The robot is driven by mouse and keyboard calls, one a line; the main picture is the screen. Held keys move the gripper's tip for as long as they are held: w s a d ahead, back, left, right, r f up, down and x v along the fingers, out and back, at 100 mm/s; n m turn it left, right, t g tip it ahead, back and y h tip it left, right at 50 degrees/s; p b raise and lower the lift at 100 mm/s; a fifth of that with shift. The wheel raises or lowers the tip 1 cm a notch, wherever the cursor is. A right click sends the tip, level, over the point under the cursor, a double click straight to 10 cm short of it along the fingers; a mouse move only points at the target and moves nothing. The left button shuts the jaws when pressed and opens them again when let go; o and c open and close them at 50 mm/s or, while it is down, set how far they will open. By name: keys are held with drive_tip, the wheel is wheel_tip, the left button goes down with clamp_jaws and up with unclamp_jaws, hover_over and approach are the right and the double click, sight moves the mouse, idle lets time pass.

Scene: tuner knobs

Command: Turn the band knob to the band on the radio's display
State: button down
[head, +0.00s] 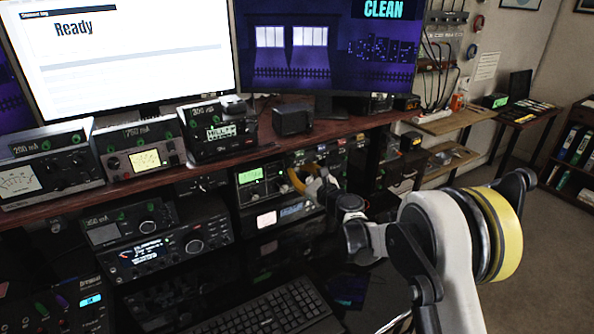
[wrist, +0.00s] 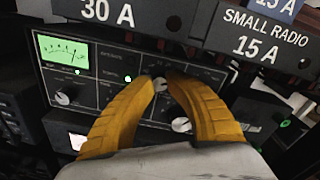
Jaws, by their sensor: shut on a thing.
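A dark tuner (wrist: 85,72) with a lit green meter fills much of the wrist view; in the head view this tuner (head: 250,177) stands under the shelf. My gripper (wrist: 162,82) has its yellow fingers shut on a small knob (wrist: 159,84) at the middle of the tuner's panel. The fingers cover part of this knob, and its pointer and scale are not readable. In the head view my gripper (head: 299,180) is at the tuner's right side. A radio (head: 150,252) with a lit display stands to the left; its text is too small to read.
The shelf edge with labels (wrist: 165,22) hangs close above. A keyboard (head: 270,308) lies on the desk in front.

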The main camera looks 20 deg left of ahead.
drive_tip(key=shift+m, duration=0.8)
drive_tip(key=shift+r, duration=0.1)
drive_tip(key=c, duration=1.3)
unclamp_jaws()
drive_tip(key=shift+o, duration=0.2)
drive_tip(key=v, duration=1.2)
